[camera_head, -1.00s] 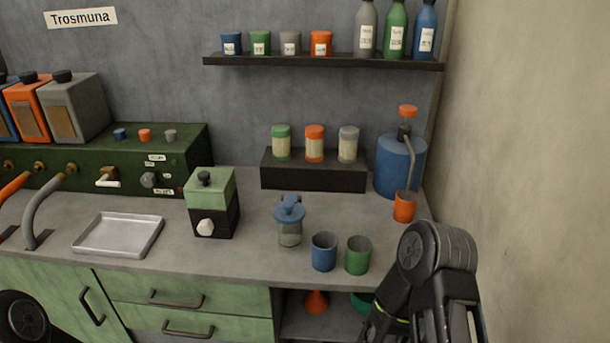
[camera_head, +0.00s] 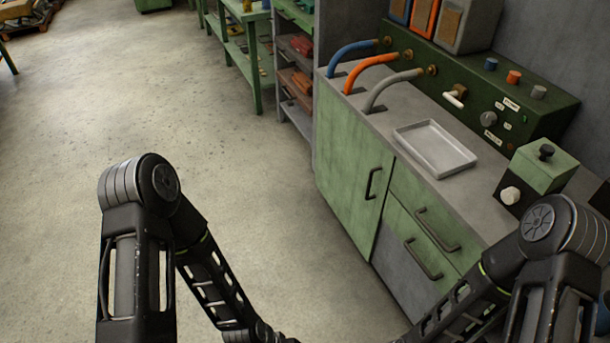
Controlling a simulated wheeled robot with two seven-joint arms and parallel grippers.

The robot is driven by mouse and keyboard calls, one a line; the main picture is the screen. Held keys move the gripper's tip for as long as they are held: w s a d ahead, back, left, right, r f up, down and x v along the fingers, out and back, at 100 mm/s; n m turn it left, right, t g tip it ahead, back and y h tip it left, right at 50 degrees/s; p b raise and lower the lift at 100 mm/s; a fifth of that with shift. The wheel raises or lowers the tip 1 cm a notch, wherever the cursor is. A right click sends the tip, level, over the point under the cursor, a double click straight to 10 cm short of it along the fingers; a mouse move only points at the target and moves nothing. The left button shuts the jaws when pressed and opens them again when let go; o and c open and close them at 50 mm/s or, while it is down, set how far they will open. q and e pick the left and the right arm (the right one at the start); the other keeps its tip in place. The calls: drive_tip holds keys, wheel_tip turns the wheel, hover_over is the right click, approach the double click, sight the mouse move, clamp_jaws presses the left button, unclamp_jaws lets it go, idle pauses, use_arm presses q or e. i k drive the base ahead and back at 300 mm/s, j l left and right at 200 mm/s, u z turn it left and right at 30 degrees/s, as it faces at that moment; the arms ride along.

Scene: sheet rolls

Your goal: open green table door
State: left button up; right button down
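The green table door (camera_head: 345,165) is the tall green panel at the left end of the grey-topped counter. It looks shut, flush with the front. Its dark bar handle (camera_head: 373,184) stands upright near its right edge. My left and right arms reach in at the bottom of the view. Both of my grippers are below the picture edge and out of view. No part of my arms is seen touching the door.
Right of the door are drawers with dark handles (camera_head: 438,230). The counter (camera_head: 383,121) bears a metal tray (camera_head: 435,148), hoses (camera_head: 372,70) and a green-black dispenser (camera_head: 540,168). Shelves (camera_head: 292,70) stand beyond the door. The floor (camera_head: 220,150) left of it is clear.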

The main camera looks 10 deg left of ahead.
sight(355, 169)
drive_tip(key=i+j, duration=0.75)
drive_tip(key=i, duration=0.25)
drive_tip(key=z, duration=1.95)
